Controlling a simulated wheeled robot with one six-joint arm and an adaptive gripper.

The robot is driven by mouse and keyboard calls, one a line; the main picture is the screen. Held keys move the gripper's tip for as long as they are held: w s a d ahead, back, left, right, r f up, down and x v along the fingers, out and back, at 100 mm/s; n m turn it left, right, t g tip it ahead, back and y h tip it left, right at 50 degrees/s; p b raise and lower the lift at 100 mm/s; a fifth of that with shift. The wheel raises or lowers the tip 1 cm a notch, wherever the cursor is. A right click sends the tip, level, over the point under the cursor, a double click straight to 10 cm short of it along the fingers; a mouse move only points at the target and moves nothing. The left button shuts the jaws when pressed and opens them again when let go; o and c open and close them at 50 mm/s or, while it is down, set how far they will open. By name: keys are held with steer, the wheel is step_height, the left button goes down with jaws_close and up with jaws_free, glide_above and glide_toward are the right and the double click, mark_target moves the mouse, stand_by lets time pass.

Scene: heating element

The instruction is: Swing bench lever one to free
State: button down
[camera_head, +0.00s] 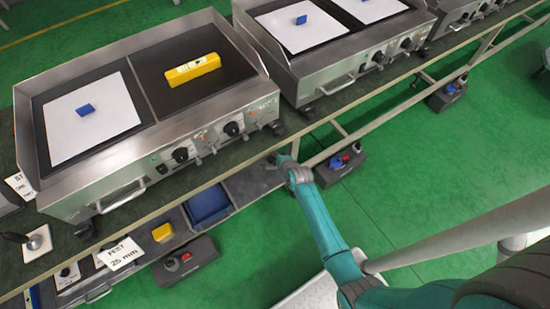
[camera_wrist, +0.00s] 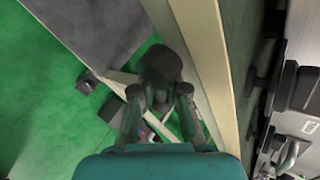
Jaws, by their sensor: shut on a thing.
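My gripper (camera_wrist: 160,92) is closed in the wrist view, with its two fingertips around a dark block-like end piece (camera_wrist: 160,62). This piece is beside the pale bench edge rail (camera_wrist: 205,60), and it looks like the grip of a bench lever. In the head view, my gripper (camera_head: 281,162) is at the bench's front edge, below and right of the left griddle. The gripped piece is too small there to make out. No lever label can be read, and the lever's pivot is hidden.
The left griddle (camera_head: 165,140) bears a white sheet, a blue block and a yellow instrument (camera_head: 193,70). A second griddle (camera_head: 330,55) stands to its right. A black knob on a white plate (camera_head: 38,243) is at far left. Dark boxes with red buttons (camera_head: 338,168) sit below the bench. Green floor is open.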

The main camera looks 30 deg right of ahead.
steer(key=c, duration=1.2)
jaws_free()
steer(key=v, duration=1.2)
steer(key=shift+w, duration=0.1)
